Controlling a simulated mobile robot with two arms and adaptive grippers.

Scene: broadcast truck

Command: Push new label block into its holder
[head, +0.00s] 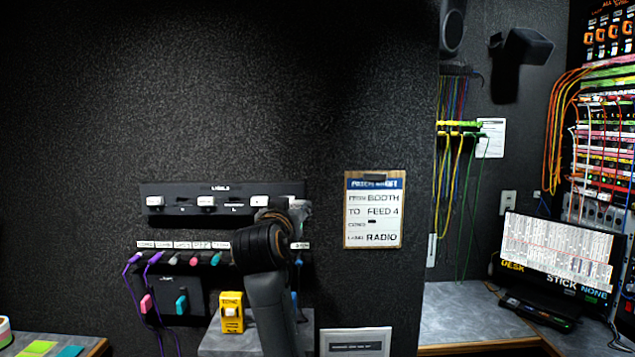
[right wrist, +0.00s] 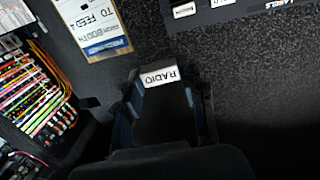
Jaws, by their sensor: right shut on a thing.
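The label block (right wrist: 160,76) is white, reads RADIO and appears upside down in the right wrist view. My right gripper (right wrist: 164,86) is shut on it, with dark fingers on both sides. In the head view my right gripper (head: 292,212) is at the right end of the black LABELS rack (head: 222,188), mostly hidden by my wrist. The rack carries white blocks, among them one at the left (head: 155,201) and one in the middle (head: 206,201). I cannot tell which slot is the block's holder, or whether the block touches anything. My left gripper is not in view.
A row of small labels sits above a jack strip (head: 180,258) with coloured plugs and purple cables. A work-order board (head: 373,210) reading BOOTH, FEED 4, RADIO hangs to the right. A yellow box (head: 232,312) stands below.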

